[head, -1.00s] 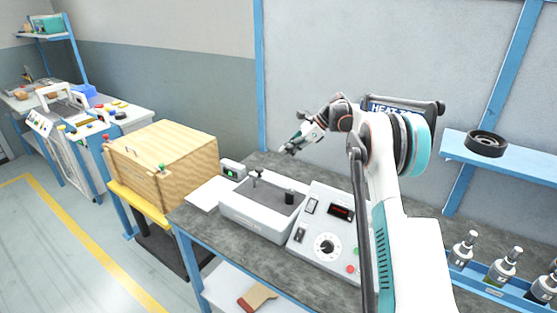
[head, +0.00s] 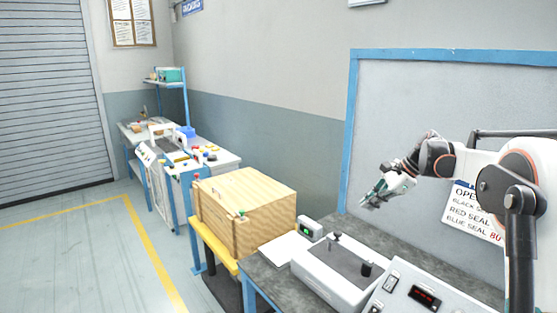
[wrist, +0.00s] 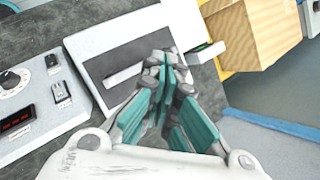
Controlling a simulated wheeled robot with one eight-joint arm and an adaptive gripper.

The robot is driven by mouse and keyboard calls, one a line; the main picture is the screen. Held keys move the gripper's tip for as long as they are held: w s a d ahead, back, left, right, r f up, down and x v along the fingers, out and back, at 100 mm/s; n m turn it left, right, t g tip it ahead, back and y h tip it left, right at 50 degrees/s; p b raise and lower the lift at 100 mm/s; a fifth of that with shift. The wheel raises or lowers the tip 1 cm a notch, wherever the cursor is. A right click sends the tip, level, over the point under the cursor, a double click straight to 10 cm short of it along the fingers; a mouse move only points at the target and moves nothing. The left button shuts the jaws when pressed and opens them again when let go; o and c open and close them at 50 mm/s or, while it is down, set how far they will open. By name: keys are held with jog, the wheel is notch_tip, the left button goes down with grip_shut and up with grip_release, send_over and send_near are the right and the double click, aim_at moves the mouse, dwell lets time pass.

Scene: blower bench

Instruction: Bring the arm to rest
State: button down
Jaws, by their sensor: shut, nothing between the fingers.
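My gripper (head: 372,200) is at the end of my raised arm, in the right half of the head view. It is in the air above the back of the bench, apart from everything around it. In the wrist view my gripper (wrist: 168,75) shows teal finger pads with the fingertips together. It is shut and holds nothing. Below it in that view is the white machine (wrist: 95,40) with a dark grey recessed top.
The white machine (head: 310,272) and a control panel with a red display (head: 425,297) stand on the grey bench (head: 262,280). A wooden box (head: 250,205) is to the left on a yellow-edged stand. A sign (head: 470,212) hangs behind my arm. The left floor is clear.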

jog(key=s+a+r+n+h, duration=0.1)
jog(key=s+a+r+n, duration=0.15)
jog(key=s, duration=0.45)
jog(key=s+a+r+n+t+h, duration=0.1)
jog(key=s+a+r+n+h, duration=0.2)
jog(key=s, duration=0.5)
jog(key=s+a+r+n, duration=0.1)
jog(key=s+a+n, duration=0.25)
jog(key=s, duration=0.35)
jog(key=s+f+n+t+h, duration=0.1)
jog(key=s+f+n, duration=0.3)
jog(key=s, duration=0.5)
jog(key=s+f+n+t+h, duration=0.1)
jog(key=s+f+n, duration=0.3)
jog(key=s, duration=0.6)
jog(key=shift+s+f+t, duration=0.3)
jog(key=shift+f+t, duration=0.1)
jog(key=shift+t, duration=0.3)
